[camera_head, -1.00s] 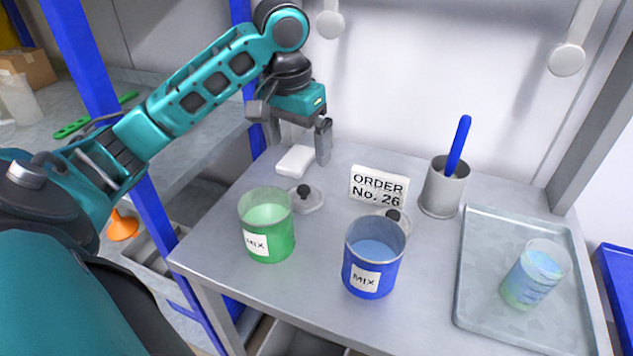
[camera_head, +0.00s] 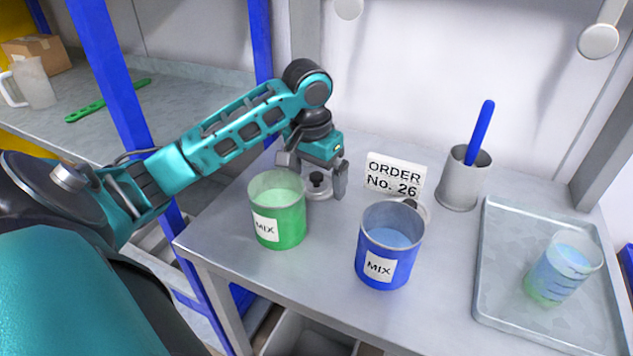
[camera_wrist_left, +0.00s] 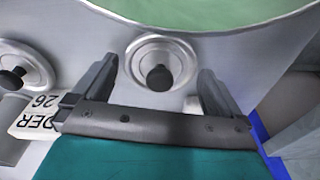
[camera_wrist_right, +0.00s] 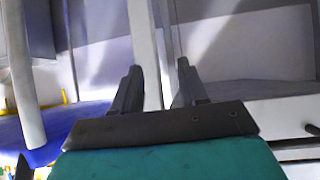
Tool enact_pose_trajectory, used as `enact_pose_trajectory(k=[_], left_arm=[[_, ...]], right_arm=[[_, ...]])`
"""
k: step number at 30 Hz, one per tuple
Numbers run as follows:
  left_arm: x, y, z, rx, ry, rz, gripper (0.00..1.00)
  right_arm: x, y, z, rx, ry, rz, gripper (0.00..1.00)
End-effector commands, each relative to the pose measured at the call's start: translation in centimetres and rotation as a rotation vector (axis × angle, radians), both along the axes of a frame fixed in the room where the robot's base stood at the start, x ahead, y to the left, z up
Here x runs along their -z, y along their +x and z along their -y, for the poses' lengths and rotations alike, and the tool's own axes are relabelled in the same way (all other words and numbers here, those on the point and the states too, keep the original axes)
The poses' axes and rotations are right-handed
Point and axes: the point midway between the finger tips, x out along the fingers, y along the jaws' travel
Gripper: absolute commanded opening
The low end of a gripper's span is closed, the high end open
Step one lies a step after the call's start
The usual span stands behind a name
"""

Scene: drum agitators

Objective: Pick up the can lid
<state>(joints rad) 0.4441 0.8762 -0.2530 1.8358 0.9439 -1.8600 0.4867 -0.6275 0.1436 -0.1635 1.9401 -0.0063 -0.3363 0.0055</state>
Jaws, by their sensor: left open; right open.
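A round grey can lid with a black knob (camera_head: 318,182) lies on the table behind the green can (camera_head: 278,212). In the left wrist view this lid (camera_wrist_left: 160,50) sits between the fingers, a little beyond the tips. My left gripper (camera_head: 316,182) is open over the lid, its fingers either side of the knob and not closed on it. A second lid (camera_head: 416,207) is partly hidden behind the blue can (camera_head: 391,250); it also shows in the left wrist view (camera_wrist_left: 20,70). My right gripper (camera_wrist_right: 158,85) is open and empty, away from the lids.
The order sign (camera_head: 394,178) stands right of the left gripper. A grey cup (camera_head: 464,180) with a blue-handled tool is farther right. A metal tray (camera_head: 500,320) holds a clear beaker (camera_head: 562,268). The table's front left is clear.

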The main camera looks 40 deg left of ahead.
Motion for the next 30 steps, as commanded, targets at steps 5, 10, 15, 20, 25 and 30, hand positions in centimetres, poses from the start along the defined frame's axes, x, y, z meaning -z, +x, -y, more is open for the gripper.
enact_pose_trajectory(k=[5,10,15,20,25,30], left_arm=[[0.0,0.0,0.0,0.0,0.0,0.0,0.99],[0.0,0.0,0.0,0.001,0.0,0.0,0.83],[-0.1,0.0,0.0,0.001,0.0,0.0,0.67],[-0.1,0.0,0.0,0.0,0.0,0.0,0.56],[-0.2,0.0,0.0,0.0,0.0,0.001,0.56],[-2.2,0.1,0.0,0.001,0.0,0.004,0.56]], right_arm=[[-0.1,0.1,0.0,0.0,0.001,0.003,0.43],[-0.2,0.2,0.0,0.0,0.0,0.005,0.43],[-0.2,0.2,0.0,0.001,0.001,0.006,0.43],[-0.2,0.2,0.0,0.001,0.001,0.006,0.43],[-0.2,0.2,0.0,0.002,0.0,0.006,0.43],[-0.8,0.2,0.0,0.002,0.0,0.005,0.43]])
